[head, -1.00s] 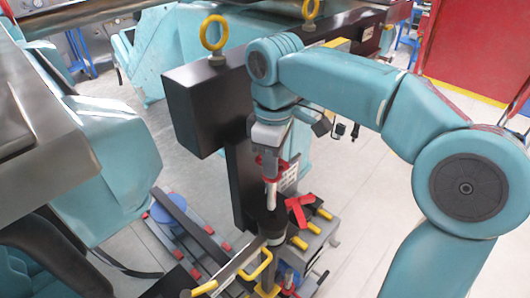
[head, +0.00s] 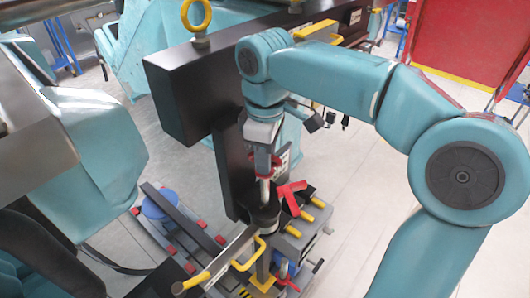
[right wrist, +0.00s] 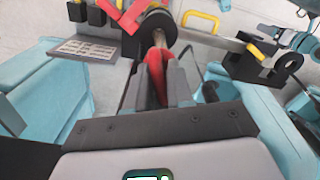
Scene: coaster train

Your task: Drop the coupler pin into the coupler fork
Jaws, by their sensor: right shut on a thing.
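My right gripper (head: 264,172) is shut on the coupler pin, a slim metal rod (head: 265,192) with red at the grip. The pin points down, nearly upright, over a dark round coupler part (head: 265,217), which looks like the coupler fork. In the right wrist view the gripper (right wrist: 160,88) holds the red part, and the pin's shank (right wrist: 159,40) reaches to the black round fork (right wrist: 154,28). I cannot tell how far the tip is inside the hole. My left gripper is not in view.
A red lever (head: 291,196) stands close beside the fork, with yellow-ended handles (head: 311,209) to its right. A grey bar with a yellow handle (head: 249,253) runs toward the lower left. A black beam (head: 185,102) with a yellow ring (head: 196,14) rises behind the arm.

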